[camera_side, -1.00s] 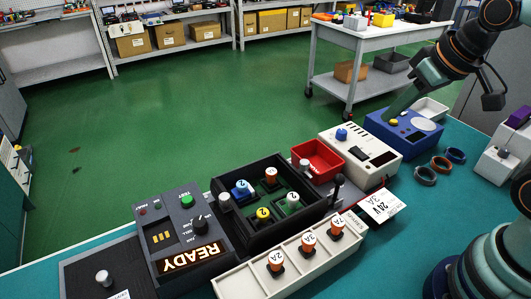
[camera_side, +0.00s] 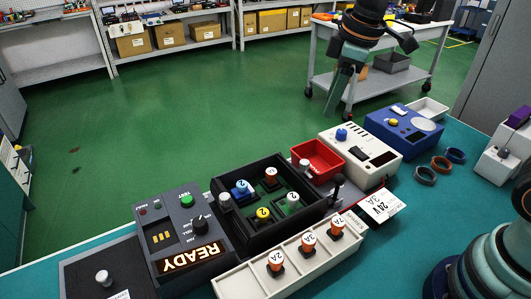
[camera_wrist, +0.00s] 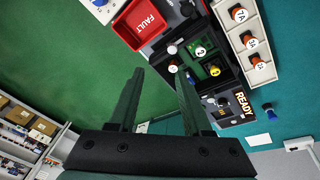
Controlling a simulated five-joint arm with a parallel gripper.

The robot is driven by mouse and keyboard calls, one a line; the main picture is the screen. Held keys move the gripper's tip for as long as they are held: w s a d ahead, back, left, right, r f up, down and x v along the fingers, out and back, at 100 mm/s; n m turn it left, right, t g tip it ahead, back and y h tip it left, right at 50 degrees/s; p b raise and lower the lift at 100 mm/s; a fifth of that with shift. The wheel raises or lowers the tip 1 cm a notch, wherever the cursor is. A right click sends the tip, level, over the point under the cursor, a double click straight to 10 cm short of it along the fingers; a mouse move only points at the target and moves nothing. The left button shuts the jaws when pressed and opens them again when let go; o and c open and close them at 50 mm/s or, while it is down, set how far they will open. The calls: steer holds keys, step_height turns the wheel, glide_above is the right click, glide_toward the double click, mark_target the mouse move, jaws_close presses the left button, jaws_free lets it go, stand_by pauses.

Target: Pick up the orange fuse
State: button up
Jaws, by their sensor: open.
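Three orange fuses with white labelled tops stand upright in a row in a white holder (camera_side: 237,284) in the side view: a near one (camera_side: 275,262), a middle one (camera_side: 308,244) and a far one (camera_side: 336,227). The row also shows at the upper right of the wrist view (camera_wrist: 250,40).
A grey panel (camera_side: 170,215) with a READY display stands left of the dark box. A red FAULT bin (camera_side: 318,158), a white instrument (camera_side: 360,150) and a blue device (camera_side: 404,128) stand behind and right. Dark and blue rings (camera_side: 441,164) lie on the teal bench.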

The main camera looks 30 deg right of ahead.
steer(key=w+a+f+n+g, duration=0.2)
steer(key=w+a+f+n, duration=0.2)
steer(key=w+a+n, duration=0.15)
steer(key=n, duration=0.4)
glide_above(271, 171)
step_height(271, 171, down, 5)
steer(key=shift+m+g+h, duration=0.25)
steer(key=shift+g+h, duration=0.05)
steer(key=shift+g, duration=0.1)
steer(key=f, duration=0.6)
steer(key=shift+s+a+f, duration=0.1)
steer(key=shift+a+f, duration=0.15)
steer(key=shift+f, duration=0.05)
steer(key=shift+d+f, duration=0.15)
steer(key=shift+f, duration=1.2)
steer(key=shift+d+f, duration=0.15)
steer(key=shift+f, duration=1.15)
steer(key=shift+c, duration=0.3)
jaws_close()
